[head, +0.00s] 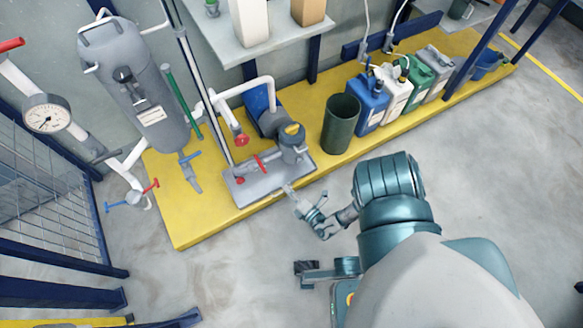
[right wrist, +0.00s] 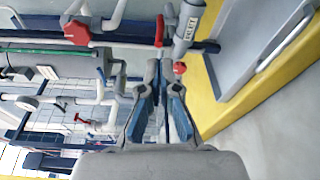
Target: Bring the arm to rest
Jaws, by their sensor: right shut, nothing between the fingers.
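My right arm comes in from the lower right of the head view. Its gripper (head: 309,212) is shut and empty, held in front of the yellow platform's front edge, near the grey pump base. In the right wrist view the two blue-padded fingers (right wrist: 160,78) reach forward with their tips close together and nothing between them. Pipes and a red valve handle show behind the fingers; I cannot tell how far away they are. My left gripper is not in view.
A pump on a grey base (head: 270,175) stands on the yellow platform (head: 215,220). A grey tank (head: 150,105) is at left, with valves beside it. A dark green bin (head: 341,122) and several canisters (head: 368,103) stand at right. The grey floor (head: 470,180) is clear at right.

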